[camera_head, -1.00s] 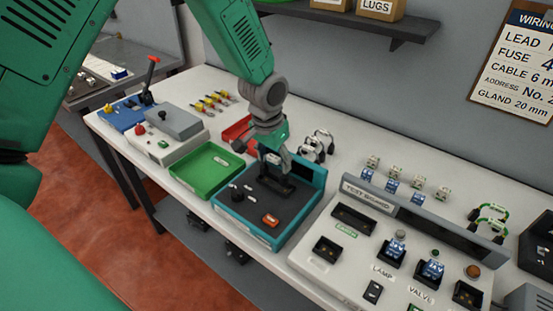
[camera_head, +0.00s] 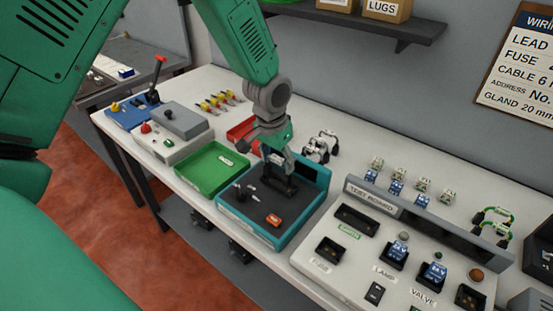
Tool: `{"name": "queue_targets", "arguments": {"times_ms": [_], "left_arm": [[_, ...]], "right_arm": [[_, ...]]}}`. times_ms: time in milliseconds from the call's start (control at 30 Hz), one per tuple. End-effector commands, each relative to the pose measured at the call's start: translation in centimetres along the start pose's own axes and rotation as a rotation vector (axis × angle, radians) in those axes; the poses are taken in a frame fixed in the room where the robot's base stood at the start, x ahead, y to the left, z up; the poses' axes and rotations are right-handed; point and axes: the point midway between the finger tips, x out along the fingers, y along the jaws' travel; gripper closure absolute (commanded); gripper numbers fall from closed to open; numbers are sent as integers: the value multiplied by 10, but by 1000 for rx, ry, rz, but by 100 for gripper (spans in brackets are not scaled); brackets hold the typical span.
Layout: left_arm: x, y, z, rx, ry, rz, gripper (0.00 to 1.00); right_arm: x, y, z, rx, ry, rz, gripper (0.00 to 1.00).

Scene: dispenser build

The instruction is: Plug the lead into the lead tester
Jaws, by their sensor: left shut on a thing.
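My left gripper (camera_head: 277,160) comes down over a teal-edged tray (camera_head: 252,232) with a dark floor. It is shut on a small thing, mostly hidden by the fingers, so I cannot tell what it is. A black upright block (camera_head: 280,186) stands in the tray right under the fingertips; whether the held thing touches it I cannot tell. Grey looped leads (camera_head: 320,147) stand on the bench just behind the tray. Green-and-yellow looped leads (camera_head: 491,222) stand at the right. No label in view reads lead tester. My right gripper is not in view.
A green tray (camera_head: 207,188) and a grey box with a red button (camera_head: 172,140) lie left of the teal tray. The test board (camera_head: 350,262) with lamp and valve sockets stands close on its right. A shelf (camera_head: 400,28) hangs above the back.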

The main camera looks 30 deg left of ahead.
Motion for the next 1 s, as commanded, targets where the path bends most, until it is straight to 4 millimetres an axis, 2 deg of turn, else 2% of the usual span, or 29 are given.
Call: {"name": "queue_targets", "arguments": {"times_ms": [533, 1000], "left_arm": [[9, 4, 1, 1, 0, 3, 76], [9, 7, 1, 1, 0, 0, 76]], "right_arm": [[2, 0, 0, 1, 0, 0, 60], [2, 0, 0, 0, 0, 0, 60]]}}
